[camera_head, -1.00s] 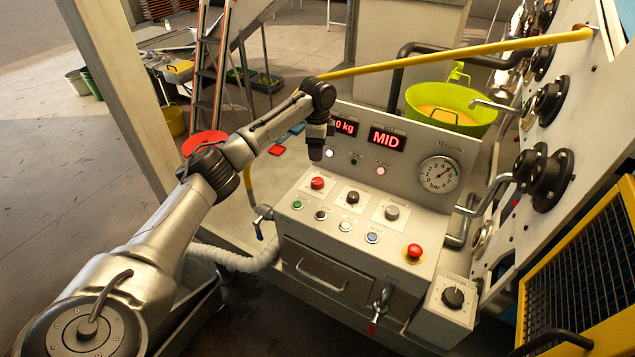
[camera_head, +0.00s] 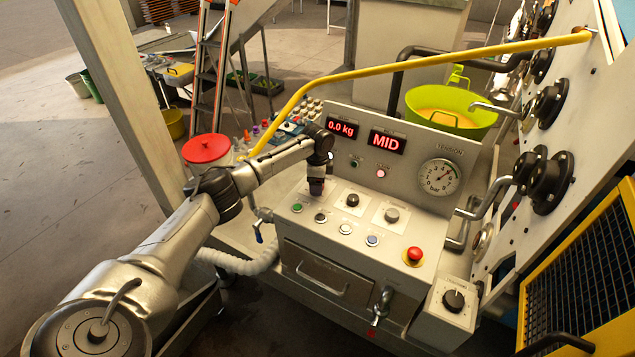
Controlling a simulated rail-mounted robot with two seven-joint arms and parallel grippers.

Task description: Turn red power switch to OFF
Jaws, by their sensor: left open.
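My left gripper (camera_head: 316,188) points straight down at the upper left of the grey control panel (camera_head: 335,270). Its fingertips are at the spot of the red power switch and cover it, so the switch and its setting are hidden. I cannot tell whether the fingers touch it. The jaws are open. My right gripper is not in view.
Behind are the displays reading 0.0 kg and MID (camera_head: 387,142) and a gauge (camera_head: 439,176). A yellow bar (camera_head: 430,62) passes above.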

